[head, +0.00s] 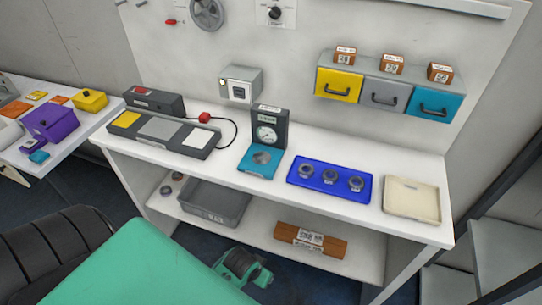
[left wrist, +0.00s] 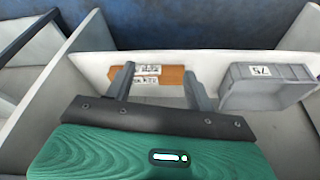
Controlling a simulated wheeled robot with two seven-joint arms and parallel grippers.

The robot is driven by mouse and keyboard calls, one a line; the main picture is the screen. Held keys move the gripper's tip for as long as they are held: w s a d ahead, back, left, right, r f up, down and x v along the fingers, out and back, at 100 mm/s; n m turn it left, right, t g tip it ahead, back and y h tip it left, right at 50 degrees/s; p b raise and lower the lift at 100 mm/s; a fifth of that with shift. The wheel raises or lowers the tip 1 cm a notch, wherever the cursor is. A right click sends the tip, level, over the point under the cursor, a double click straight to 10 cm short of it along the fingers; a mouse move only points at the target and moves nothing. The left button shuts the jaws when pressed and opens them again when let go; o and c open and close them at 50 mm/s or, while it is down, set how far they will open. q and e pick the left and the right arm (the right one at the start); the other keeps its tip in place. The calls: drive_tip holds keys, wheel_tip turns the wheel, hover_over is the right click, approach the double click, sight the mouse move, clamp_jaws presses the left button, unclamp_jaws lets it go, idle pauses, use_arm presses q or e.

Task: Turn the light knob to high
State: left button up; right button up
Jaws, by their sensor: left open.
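The likely light knob (head: 275,12) is a small black dial on a white labelled plate, high on the back wall near the top of the head view. Its printed markings are too small to read. My left gripper (left wrist: 158,85) is open and empty in the left wrist view, its two grey fingers apart. Beyond the fingers are the lower shelf and a brown box (left wrist: 150,72) with white labels. The knob is not in the left wrist view. The left fingers cannot be made out in the head view, and my right gripper is not seen.
A white bench (head: 220,170) holds a gauge stand (head: 267,115), a blue tray (head: 301,190) with round parts and a cream tray (head: 411,207). A grey box (head: 240,85), coloured drawers (head: 385,92) and a handwheel (head: 207,12) are on the wall. A grey bin (head: 213,205) sits below.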

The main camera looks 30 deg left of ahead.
use_arm(q)
drive_tip(key=w+a+r+n+t, duration=0.1)
drive_tip(key=w+r, duration=0.2)
drive_tip(key=r, duration=0.5)
drive_tip(key=w+a+r+n+t, duration=0.1)
drive_tip(key=w+a+r, duration=0.1)
drive_tip(key=r, duration=0.5)
drive_tip(key=n+t+y+p, duration=0.1)
drive_tip(key=n+t+p, duration=0.5)
drive_tip(key=n+t, duration=1.6)
approach(272, 16)
drive_tip(key=w+r+n+g, duration=0.4)
drive_tip(key=r, duration=0.1)
drive_tip(key=w+r+n+g, duration=0.2)
drive_tip(key=shift+r, duration=0.25)
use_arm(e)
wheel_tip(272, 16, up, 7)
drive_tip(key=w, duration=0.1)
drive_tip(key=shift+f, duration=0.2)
use_arm(q)
drive_tip(key=shift+c, duration=0.2)
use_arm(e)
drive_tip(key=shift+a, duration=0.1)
